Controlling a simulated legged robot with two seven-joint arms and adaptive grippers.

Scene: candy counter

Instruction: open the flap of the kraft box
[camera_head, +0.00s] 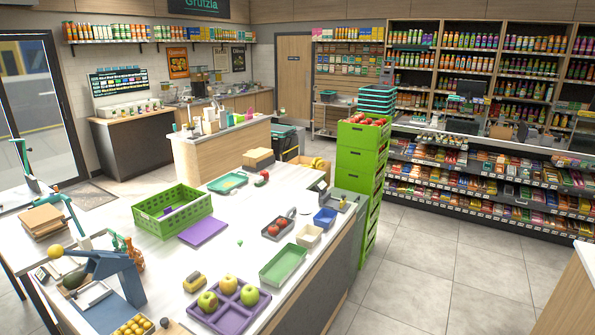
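Two brown, kraft-coloured things could be the box. One is a small, low tan box or stack (258,158) at the far end of the white counter; the other is a flat brown stack (41,220) on the left table. Both are too small to make out a flap or tell whether it is open. An open brown carton (312,169) with bananas stands behind the counter's far end. Neither of my grippers shows in this view.
The white counter (232,246) holds a green crate (172,221), a purple mat (203,231), a purple tray (230,318) with apples, and a green tray (284,264). Tall stacked green crates (356,157) stand at its right. Tiled floor (430,255) is clear on the right.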

